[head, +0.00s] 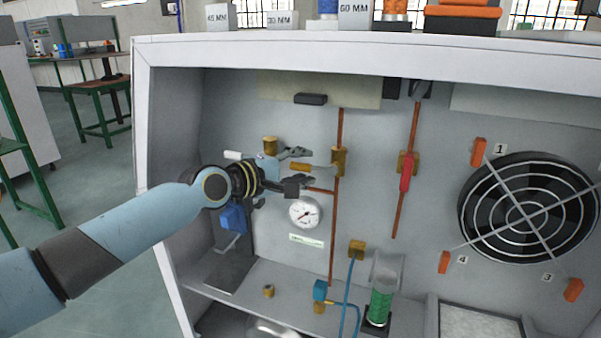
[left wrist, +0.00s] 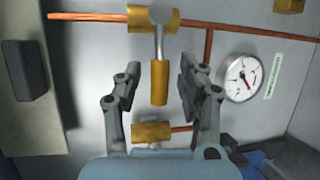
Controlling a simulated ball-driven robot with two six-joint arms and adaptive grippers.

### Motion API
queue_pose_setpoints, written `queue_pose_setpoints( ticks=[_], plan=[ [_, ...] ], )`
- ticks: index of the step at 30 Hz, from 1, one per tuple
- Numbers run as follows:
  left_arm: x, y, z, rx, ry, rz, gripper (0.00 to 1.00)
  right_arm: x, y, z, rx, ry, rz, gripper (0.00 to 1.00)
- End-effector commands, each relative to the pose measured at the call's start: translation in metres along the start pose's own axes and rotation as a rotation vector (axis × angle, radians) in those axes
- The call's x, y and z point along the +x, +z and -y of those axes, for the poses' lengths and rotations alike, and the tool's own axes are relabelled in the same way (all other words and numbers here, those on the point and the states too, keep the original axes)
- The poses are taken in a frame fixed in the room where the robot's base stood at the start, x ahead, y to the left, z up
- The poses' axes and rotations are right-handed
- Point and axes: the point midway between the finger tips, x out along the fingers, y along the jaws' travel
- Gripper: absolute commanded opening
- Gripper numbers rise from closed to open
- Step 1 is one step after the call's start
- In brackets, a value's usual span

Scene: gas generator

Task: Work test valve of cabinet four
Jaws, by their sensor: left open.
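Inside the open cabinet, a valve with a brass body (head: 339,162) sits on a vertical copper pipe. Its brass lever handle (head: 318,168) points left towards my left gripper (head: 305,167). My left gripper is open, with one finger above and one below the handle. In the left wrist view, the handle (left wrist: 159,84) hangs from the valve body (left wrist: 153,18) between the open fingers (left wrist: 161,70). I see a gap on each side, so it is not gripped. No label on the valve is readable. My right gripper does not show.
A round gauge (head: 304,213) is just below the gripper. Further right are a red-handled valve (head: 406,172) and a large fan (head: 527,210) with numbered orange clips. A green cylinder (head: 379,305) stands on the cabinet's lower shelf. The cabinet's left wall (head: 168,150) is close to my forearm.

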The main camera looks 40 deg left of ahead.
Motion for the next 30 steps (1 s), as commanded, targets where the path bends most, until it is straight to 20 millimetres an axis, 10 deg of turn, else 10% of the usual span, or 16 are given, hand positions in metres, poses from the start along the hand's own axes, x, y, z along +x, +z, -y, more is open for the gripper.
queue_pose_setpoints(
  ticks=[6,16,30],
  plan=[
    [0.0002,0.0,-0.0003,0.0,0.0,0.0,0.4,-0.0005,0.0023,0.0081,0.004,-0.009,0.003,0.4],
    [0.0,-0.0001,-0.0002,0.0,0.0,0.0,0.0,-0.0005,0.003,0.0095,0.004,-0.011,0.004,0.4],
    [-0.0002,0.0,-0.0011,0.002,-0.001,-0.001,0.0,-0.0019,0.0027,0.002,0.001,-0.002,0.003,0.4]
  ],
)
